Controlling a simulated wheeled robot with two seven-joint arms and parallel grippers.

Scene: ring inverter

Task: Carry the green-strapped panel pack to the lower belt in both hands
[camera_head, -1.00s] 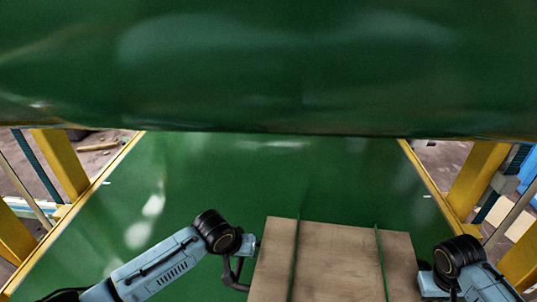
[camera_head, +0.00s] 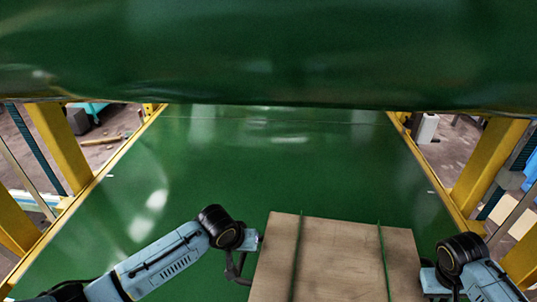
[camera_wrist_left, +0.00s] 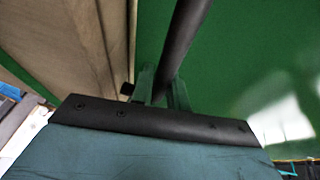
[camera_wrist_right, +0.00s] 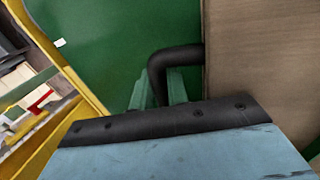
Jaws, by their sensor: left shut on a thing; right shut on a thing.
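The panel pack (camera_head: 340,262) is a flat tan-brown board stack with two thin green straps, low in the head view and right of centre. My left gripper (camera_head: 240,262) is at its left side, shut on a black handle; the handle bar also shows in the left wrist view (camera_wrist_left: 183,40). My right gripper (camera_head: 430,275) is at the right side, shut on the other black handle, whose bent bar shows in the right wrist view (camera_wrist_right: 172,60). The lower belt (camera_head: 270,160) is the broad green surface beneath and beyond the pack. The pack's near edge is cut off.
A large green upper belt or roller (camera_head: 270,55) spans the top of the head view. Yellow frame posts stand at left (camera_head: 60,150) and right (camera_head: 485,165), with yellow rails along the lower belt. The belt beyond the pack is clear.

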